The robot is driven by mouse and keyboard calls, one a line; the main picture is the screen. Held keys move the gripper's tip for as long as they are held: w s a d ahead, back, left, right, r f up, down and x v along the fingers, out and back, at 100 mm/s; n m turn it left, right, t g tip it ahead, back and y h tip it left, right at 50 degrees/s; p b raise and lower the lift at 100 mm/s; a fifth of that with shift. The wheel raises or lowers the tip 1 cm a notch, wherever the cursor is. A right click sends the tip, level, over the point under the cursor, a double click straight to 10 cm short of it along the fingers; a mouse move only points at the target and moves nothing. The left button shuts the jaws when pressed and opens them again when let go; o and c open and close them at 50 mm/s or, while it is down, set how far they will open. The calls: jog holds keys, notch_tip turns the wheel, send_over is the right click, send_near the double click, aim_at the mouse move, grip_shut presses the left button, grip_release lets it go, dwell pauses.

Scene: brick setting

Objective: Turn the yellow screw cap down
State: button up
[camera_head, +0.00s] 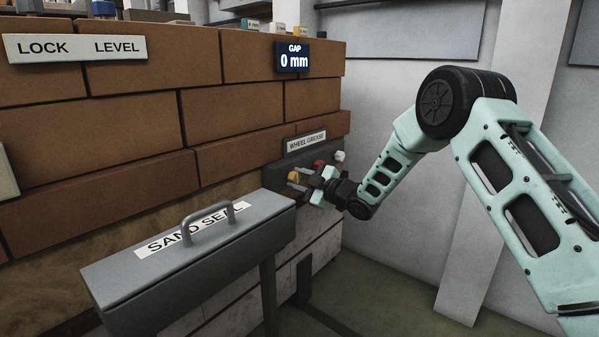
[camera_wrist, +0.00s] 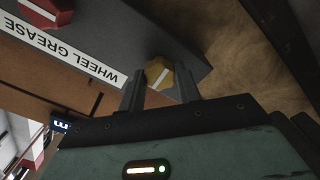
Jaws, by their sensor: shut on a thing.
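The yellow screw cap (camera_wrist: 158,73) is faceted, with a pale stripe across its face. It sits on the dark panel under the "WHEEL GREASE" label (camera_wrist: 62,46). In the head view the yellow cap (camera_head: 293,177) shows at the left end of a row of caps. My gripper (camera_wrist: 160,92) is shut on the yellow cap, with one finger on each side of it. In the head view my gripper (camera_head: 303,184) reaches the panel from the right. The cap's threads and seat are hidden.
A red cap (camera_head: 318,164) and a white cap (camera_head: 340,156) are beside the yellow one. A display (camera_head: 293,57) reads "GAP 0 mm". Floor to the right is clear.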

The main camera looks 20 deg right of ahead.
jog(key=m+p, duration=0.3)
jog(key=m, duration=0.1)
jog(key=shift+d+r+m, duration=0.1)
jog(key=shift+m, duration=0.3)
jog(key=m+p, duration=0.3)
jog(key=m, duration=0.1)
jog(key=shift+p, duration=0.3)
jog(key=m+p, duration=0.2)
jog(key=m, duration=0.2)
jog(key=shift+f+m+p, duration=0.15)
jog(key=shift+m+p, duration=0.35)
jog(key=shift+m, duration=0.75)
jog(key=shift+f+m+p, duration=0.1)
jog(key=shift+m+p, duration=0.4)
jog(key=shift+m, duration=0.75)
jog(key=o, duration=0.9)
jog(key=shift+o, duration=0.3)
jog(key=shift+r, duration=0.1)
